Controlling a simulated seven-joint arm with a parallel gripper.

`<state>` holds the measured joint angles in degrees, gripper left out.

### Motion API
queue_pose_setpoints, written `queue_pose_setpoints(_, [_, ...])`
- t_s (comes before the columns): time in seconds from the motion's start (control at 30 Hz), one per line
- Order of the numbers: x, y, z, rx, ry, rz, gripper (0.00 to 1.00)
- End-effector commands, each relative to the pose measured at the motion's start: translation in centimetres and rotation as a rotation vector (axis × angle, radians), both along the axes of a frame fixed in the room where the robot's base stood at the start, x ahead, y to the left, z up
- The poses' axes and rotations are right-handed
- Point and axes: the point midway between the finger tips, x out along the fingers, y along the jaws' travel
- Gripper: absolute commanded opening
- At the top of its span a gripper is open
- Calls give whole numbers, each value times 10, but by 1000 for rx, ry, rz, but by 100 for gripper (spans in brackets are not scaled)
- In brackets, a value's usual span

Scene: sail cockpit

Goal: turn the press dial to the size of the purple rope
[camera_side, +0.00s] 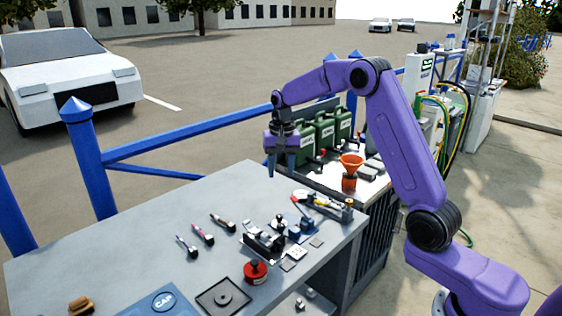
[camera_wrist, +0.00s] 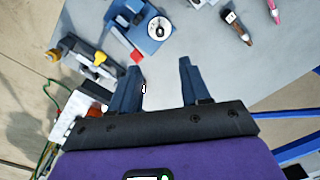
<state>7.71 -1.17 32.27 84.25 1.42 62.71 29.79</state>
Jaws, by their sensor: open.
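My gripper (camera_side: 282,168) hangs fingers-down above the far end of the grey bench, open and empty. Its two dark blue fingers also show apart in the wrist view (camera_wrist: 158,72). A blue-based device (camera_side: 297,228), which looks like the press, sits on the bench below and apart from my gripper. In the wrist view a white round dial (camera_wrist: 159,28) shows on its blue base, beyond the fingertips; its markings are too small to read. A purple rope piece (camera_side: 187,246) with a dark end lies at left on the bench. It is not clearly visible in the wrist view.
Pink (camera_side: 203,234) and brown (camera_side: 223,222) rope pieces lie beside the purple one. A red round item (camera_side: 256,271), a black square plate (camera_side: 223,297) and a blue CAP mat (camera_side: 163,302) are nearer. Green cans (camera_side: 325,132) and an orange funnel (camera_side: 351,165) stand behind.

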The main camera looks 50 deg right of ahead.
Motion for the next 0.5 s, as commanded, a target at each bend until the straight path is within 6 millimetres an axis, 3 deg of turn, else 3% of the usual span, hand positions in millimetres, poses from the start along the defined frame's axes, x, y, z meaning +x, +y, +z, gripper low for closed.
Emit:
queue_pose_setpoints(0.2, [0,0,20,-1,-1,0,46])
queue_pose_setpoints(0.5, [0,0,22,0,0,0,46])
